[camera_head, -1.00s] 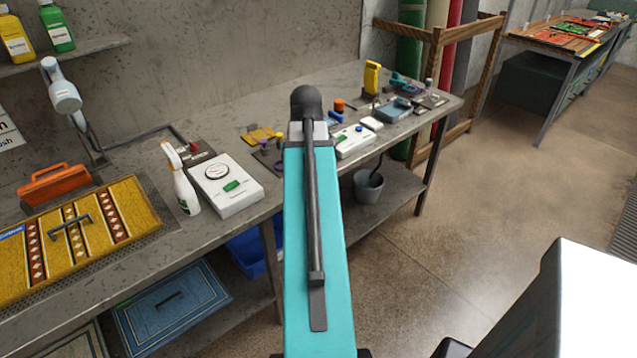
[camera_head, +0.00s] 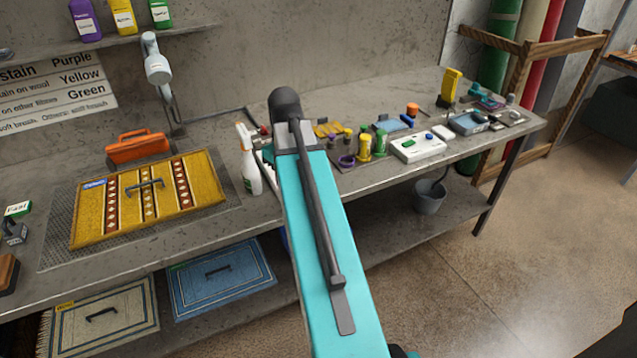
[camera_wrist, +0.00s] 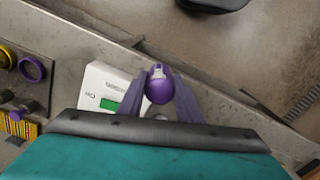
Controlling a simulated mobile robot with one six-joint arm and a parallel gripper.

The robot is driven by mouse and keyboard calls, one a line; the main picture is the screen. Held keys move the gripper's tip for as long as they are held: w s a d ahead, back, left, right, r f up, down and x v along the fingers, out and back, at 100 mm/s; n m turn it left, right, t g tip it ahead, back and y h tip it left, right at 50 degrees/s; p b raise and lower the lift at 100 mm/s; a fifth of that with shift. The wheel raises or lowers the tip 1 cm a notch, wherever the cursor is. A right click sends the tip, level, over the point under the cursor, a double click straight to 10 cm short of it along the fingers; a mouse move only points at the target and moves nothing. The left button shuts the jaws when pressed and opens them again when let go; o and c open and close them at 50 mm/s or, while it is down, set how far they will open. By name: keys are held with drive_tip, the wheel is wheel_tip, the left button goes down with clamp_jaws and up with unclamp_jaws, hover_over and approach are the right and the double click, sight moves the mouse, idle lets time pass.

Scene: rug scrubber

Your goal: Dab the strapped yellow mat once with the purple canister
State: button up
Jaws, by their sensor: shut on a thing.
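The yellow mat (camera_head: 120,207) lies flat on a grey grid at the left of the bench in the head view. It has red diamond bands, a dark handle-like strap (camera_head: 145,184) and a blue label. My gripper (camera_wrist: 165,97) shows in the wrist view, shut on the purple canister (camera_wrist: 160,90), which is seen end-on with a pale tip. In the head view my arm hides the gripper and canister. The arm's visible end is to the right of the mat, and the canister appears apart from it.
A white spray bottle (camera_head: 249,163) stands between mat and arm. An orange case (camera_head: 138,147) sits behind the mat. Yellow (camera_head: 365,148) and green canisters, a purple ring (camera_head: 347,161) and a white device (camera_head: 418,147) are right of the arm. A shelf with bottles (camera_head: 123,17) hangs above.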

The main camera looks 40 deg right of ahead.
drive_tip(key=w+a+n, duration=0.2)
drive_tip(key=w+a, duration=0.3)
drive_tip(key=a, duration=0.5)
drive_tip(key=w+a+f+n, duration=0.1)
drive_tip(key=w+a+n, duration=0.1)
drive_tip(key=w+a, duration=0.3)
drive_tip(key=w+a+n, duration=0.1)
drive_tip(key=w+a, duration=0.4)
drive_tip(key=a, duration=0.9)
drive_tip(key=shift+a+f+n, duration=0.2)
drive_tip(key=shift+a+n, duration=0.1)
drive_tip(key=shift+n, duration=0.1)
drive_tip(key=shift+s, duration=0.1)
